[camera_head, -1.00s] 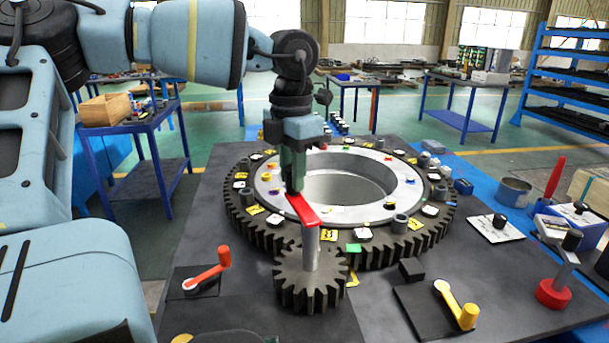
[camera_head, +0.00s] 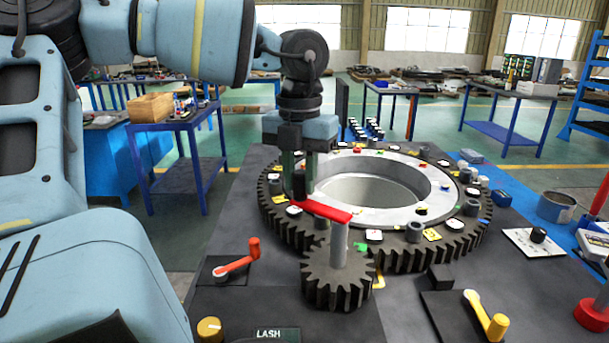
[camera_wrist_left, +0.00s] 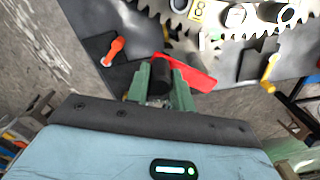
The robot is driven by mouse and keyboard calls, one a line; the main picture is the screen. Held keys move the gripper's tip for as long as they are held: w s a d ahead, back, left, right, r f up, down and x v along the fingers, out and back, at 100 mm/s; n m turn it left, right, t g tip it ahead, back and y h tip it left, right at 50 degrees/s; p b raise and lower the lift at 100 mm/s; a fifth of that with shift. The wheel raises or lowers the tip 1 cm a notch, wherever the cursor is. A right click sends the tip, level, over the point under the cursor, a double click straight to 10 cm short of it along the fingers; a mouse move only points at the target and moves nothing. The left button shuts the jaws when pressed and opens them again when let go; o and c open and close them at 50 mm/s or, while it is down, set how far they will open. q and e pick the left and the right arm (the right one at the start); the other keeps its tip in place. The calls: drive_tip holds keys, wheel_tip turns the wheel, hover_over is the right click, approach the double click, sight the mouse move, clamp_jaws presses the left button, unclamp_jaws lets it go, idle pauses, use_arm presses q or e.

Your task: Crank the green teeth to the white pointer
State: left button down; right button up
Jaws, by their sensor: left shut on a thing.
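The large dark toothed ring (camera_head: 463,245) lies on the table around a pale inner ring, with small coloured markers on top. A small green patch (camera_head: 359,246) shows at its front, beside the crank post. The small pinion gear (camera_head: 338,279) meshes there and carries a grey post (camera_head: 339,245) with a red crank arm (camera_head: 327,210). My left gripper (camera_head: 304,186) is shut on the crank's black knob, left of and behind the post. The wrist view shows the black knob (camera_wrist_left: 161,75) between its green fingers. I cannot make out the white pointer. My right gripper is out of view.
A red-handled crank (camera_head: 238,262) stands left of the pinion, a yellow-handled one (camera_head: 486,316) at front right. A small black block (camera_head: 439,277) sits right of the pinion. A LASH label (camera_head: 271,334) and an orange-yellow knob (camera_head: 210,329) are at the front edge.

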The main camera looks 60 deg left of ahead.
use_arm(q)
drive_tip(key=shift+s, duration=0.15)
idle(0.3)
drive_tip(key=c, duration=1.2)
unclamp_jaws()
drive_tip(key=shift+r, duration=0.1)
drive_tip(key=shift+r, duration=3.8)
